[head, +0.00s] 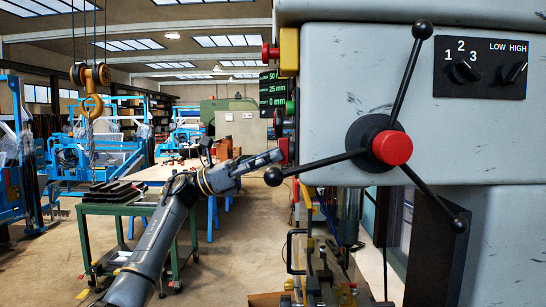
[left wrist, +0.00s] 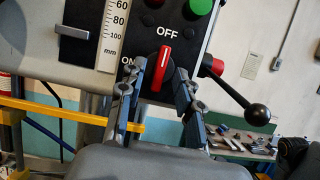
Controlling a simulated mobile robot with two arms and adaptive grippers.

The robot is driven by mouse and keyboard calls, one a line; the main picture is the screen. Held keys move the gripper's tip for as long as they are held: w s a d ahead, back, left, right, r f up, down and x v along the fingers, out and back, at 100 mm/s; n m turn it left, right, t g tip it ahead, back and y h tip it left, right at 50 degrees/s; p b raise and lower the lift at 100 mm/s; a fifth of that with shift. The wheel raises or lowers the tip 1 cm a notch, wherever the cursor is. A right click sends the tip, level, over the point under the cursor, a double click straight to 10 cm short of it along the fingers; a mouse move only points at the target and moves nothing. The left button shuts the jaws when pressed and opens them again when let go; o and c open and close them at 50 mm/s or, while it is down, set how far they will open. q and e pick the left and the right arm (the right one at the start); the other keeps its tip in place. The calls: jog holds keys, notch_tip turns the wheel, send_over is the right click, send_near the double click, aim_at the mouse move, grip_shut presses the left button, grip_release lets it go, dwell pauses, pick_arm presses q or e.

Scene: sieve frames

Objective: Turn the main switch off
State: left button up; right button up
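The main switch (left wrist: 161,70) is a red knob on a black panel in the left wrist view. Its handle is close to vertical, with its upper end towards the OFF label; ON is printed to its left. My left gripper (left wrist: 160,75) is open, with one finger on each side of the knob. Gaps show between the fingers and the knob, at least in this view. In the head view my left gripper (head: 274,157) reaches the left side of the grey machine, and the switch cannot be made out clearly there. My right gripper is in neither view.
The grey drill machine (head: 335,90) fills the right of the head view. Its three-armed feed handle has a red hub (head: 392,147); one ball end (head: 273,176) is close below my left gripper. A green button (left wrist: 201,6) is above the switch. A green cart (head: 110,208) stands left.

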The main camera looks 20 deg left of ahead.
pick_arm(q)
jog(key=v, duration=1.1)
jog(key=shift+a, duration=0.15)
jog(key=shift+f, duration=0.1)
